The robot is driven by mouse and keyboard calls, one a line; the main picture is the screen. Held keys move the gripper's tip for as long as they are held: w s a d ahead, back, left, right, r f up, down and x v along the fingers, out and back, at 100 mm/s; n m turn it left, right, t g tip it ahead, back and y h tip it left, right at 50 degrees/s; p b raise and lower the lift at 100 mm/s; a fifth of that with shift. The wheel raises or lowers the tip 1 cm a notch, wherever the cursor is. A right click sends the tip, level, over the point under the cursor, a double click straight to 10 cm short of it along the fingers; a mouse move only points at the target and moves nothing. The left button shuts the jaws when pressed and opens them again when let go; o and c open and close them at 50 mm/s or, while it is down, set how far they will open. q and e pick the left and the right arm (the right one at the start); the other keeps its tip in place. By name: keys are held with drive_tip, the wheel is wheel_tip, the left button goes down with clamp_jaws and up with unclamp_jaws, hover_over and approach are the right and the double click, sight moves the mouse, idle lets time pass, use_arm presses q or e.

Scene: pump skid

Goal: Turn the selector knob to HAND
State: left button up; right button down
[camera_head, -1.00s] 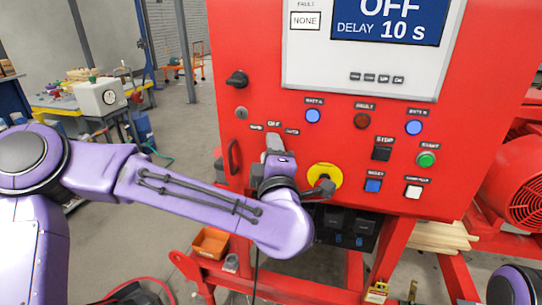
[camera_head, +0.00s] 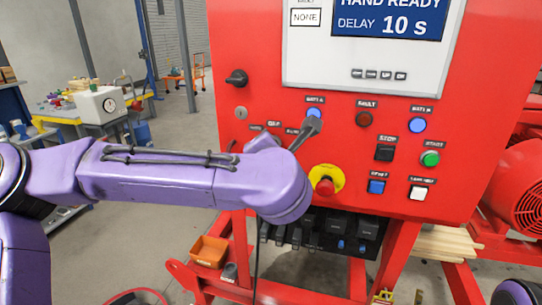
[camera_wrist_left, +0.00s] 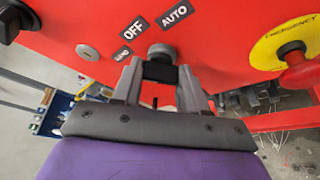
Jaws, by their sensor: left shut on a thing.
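The selector knob (camera_wrist_left: 161,53) is on the red panel below the labels HAND (camera_wrist_left: 123,53), OFF (camera_wrist_left: 133,30) and AUTO (camera_wrist_left: 175,13) in the left wrist view. My left gripper (camera_wrist_left: 160,72) is shut on the knob's dark handle, one finger on each side. In the head view my purple wrist covers the knob, and the gripper is turned well over. The pointer's exact direction is hidden. The display (camera_head: 388,18) reads HAND READY, DELAY 10 s. My right gripper is not in view.
The red emergency stop button (camera_head: 325,187) on its yellow plate is just right of my left wrist. A black rotary handle (camera_head: 237,78) is above left. Lamps and push buttons, including the green START (camera_head: 431,158), are to the right. An orange bin (camera_head: 209,251) is below.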

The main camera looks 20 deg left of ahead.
use_arm(q)
drive_tip(key=shift+n+h+b, duration=0.5)
drive_tip(key=shift+n, duration=0.3)
drive_tip(key=o, duration=1.1)
drive_tip(key=shift+c, duration=0.2)
drive_tip(key=b+v, duration=0.2)
drive_tip(key=v, duration=0.8)
drive_tip(key=shift+s+r+b, duration=0.2)
drive_tip(key=shift+r+b, duration=0.05)
drive_tip(key=shift+b, duration=0.15)
